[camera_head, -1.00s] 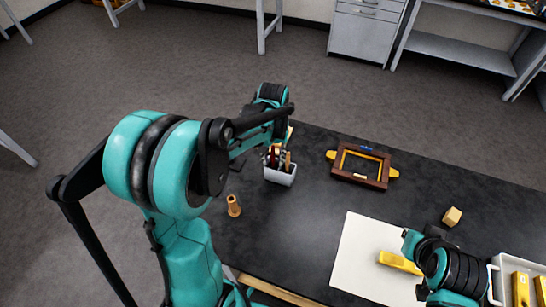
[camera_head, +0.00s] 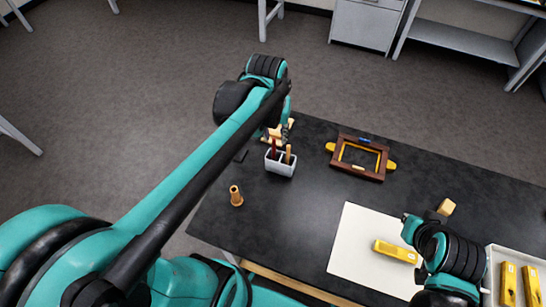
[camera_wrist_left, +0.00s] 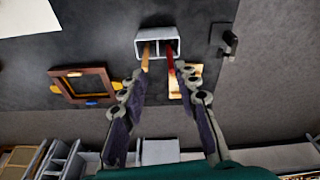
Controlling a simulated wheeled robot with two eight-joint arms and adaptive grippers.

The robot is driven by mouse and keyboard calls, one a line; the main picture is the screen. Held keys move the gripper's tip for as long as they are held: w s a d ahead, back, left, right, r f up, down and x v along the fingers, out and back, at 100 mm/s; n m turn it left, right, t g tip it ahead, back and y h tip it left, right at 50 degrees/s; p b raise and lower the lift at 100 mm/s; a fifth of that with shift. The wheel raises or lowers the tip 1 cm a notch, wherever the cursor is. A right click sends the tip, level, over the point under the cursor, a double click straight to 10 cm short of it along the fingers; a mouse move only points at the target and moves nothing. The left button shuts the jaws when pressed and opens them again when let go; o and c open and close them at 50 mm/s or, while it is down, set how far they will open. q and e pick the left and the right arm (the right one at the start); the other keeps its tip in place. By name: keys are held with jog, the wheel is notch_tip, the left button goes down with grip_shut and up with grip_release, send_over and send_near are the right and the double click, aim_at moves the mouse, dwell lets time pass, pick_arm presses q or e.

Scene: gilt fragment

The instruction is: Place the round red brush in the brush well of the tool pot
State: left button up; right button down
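The tool pot (camera_head: 281,168) is a small light-grey box with two visible compartments at the table's far left; it also shows in the left wrist view (camera_wrist_left: 158,32). The red brush (camera_head: 274,149) stands in its left compartment in the head view, and on the right in the left wrist view (camera_wrist_left: 170,58). A wooden-handled tool (camera_head: 289,154) stands in the other compartment. My left gripper (camera_wrist_left: 158,74) is open and empty, its fingers apart just beyond the handle ends. My right gripper (camera_head: 409,228) is by the white sheet; its fingers are unclear.
A wooden cone-shaped piece (camera_head: 236,196) stands left of the pot. A brown frame (camera_head: 347,172) lies to its right. A white sheet (camera_head: 355,235) bears a yellow block (camera_head: 396,251). A tan block (camera_head: 446,207) and a white tray (camera_head: 493,272) with yellow blocks are at right.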

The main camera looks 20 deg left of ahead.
pick_arm(q)
jog(key=s+d+f+m+t, duration=0.1)
jog(key=s+d+m+t, duration=0.1)
jog(key=s+t, duration=0.3)
jog(key=s+d, duration=0.1)
jog(key=s, duration=0.3)
jog(key=shift+d+f, duration=0.25)
jog(key=shift+f, duration=0.15)
jog(key=shift+w, duration=0.1)
notch_tip(320, 180, down, 5)
jog(key=b, duration=0.5)
